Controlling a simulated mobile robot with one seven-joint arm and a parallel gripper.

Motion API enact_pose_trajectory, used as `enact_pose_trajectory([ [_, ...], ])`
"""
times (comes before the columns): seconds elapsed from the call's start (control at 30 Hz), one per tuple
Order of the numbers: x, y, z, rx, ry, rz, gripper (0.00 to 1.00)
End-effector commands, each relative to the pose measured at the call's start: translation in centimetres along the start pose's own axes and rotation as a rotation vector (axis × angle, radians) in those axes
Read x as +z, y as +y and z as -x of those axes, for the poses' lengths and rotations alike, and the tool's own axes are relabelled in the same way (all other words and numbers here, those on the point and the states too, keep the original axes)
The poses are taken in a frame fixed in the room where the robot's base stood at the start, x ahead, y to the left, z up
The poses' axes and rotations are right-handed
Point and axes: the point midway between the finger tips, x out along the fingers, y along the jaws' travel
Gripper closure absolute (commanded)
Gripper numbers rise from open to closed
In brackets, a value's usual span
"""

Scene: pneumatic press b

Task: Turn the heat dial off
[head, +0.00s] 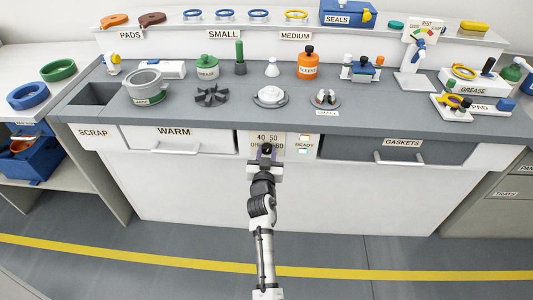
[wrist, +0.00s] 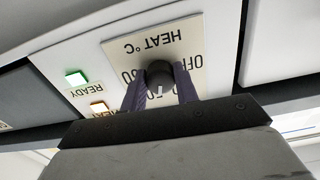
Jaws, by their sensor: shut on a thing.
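The heat dial (wrist: 160,73) is a black round knob with a white pointer mark on a cream plate (wrist: 150,45) lettered HEAT °C, OFF and numbers. The wrist view shows it upside down. My gripper (wrist: 161,92) is shut on the dial, with one purple-grey finger on each side. The white mark points toward the gripper body in the wrist view, away from the HEAT °C lettering; OFF is at the dial's right there. In the head view, my gripper (head: 266,154) reaches the plate on the bench front and hides most of the dial.
A green READY lamp (wrist: 76,78) and an amber lamp (wrist: 99,107) are lit beside the plate. The WARM drawer (head: 180,140) is left of it and the GASKETS drawer (head: 400,149) right, both with protruding handles. The floor in front is clear.

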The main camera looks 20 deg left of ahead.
Motion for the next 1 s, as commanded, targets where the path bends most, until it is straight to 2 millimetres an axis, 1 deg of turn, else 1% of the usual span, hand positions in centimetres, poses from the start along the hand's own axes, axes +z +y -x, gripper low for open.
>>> enact_pose_trajectory([
  [1.0,-0.24,0.22,0.0,0.0,-0.001,0.966,0.93],
])
